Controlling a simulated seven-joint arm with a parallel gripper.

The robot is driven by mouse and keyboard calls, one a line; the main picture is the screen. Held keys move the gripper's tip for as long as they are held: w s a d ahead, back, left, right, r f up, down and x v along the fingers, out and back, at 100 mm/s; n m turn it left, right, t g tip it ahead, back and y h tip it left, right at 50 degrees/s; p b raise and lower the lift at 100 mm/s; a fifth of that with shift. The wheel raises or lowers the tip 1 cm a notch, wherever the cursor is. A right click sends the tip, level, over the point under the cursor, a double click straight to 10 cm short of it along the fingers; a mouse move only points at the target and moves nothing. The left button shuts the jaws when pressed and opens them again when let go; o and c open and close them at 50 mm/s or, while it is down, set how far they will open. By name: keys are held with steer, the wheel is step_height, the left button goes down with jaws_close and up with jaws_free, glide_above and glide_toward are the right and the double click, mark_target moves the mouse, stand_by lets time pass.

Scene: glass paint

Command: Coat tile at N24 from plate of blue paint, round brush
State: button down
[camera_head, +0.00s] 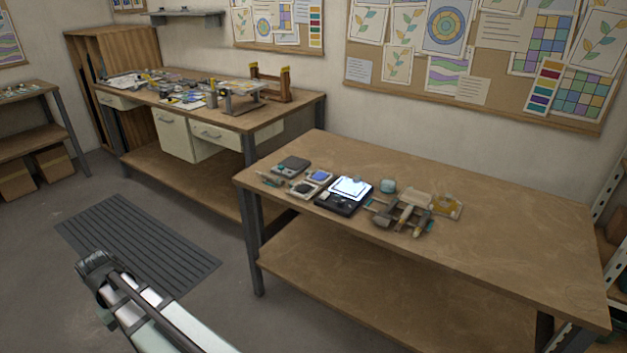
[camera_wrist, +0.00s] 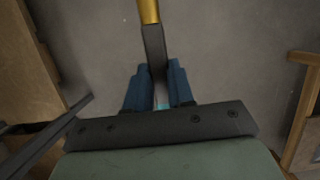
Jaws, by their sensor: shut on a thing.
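In the wrist view my gripper (camera_wrist: 156,80) has its two blue fingers closed on a tool with a dark handle (camera_wrist: 154,45) and a gold-coloured part (camera_wrist: 149,11) running out of the top edge. It looks like a brush; its tip is out of view, so I cannot tell its shape or any paint on it. A small blue-topped item (camera_head: 320,177), possibly the plate of blue paint, lies on the right bench in the head view. A bright lit panel (camera_head: 351,187) lies beside it. I cannot make out N24 or its tile.
The right bench (camera_head: 510,240) is bare on its right side. A cluster of wooden-handled tools (camera_head: 405,215) lies right of the panel. A second, cluttered bench (camera_head: 285,110) stands at the back left. Grey floor with a dark mat (camera_head: 135,240) lies in front.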

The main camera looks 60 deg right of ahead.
stand_by(0.8)
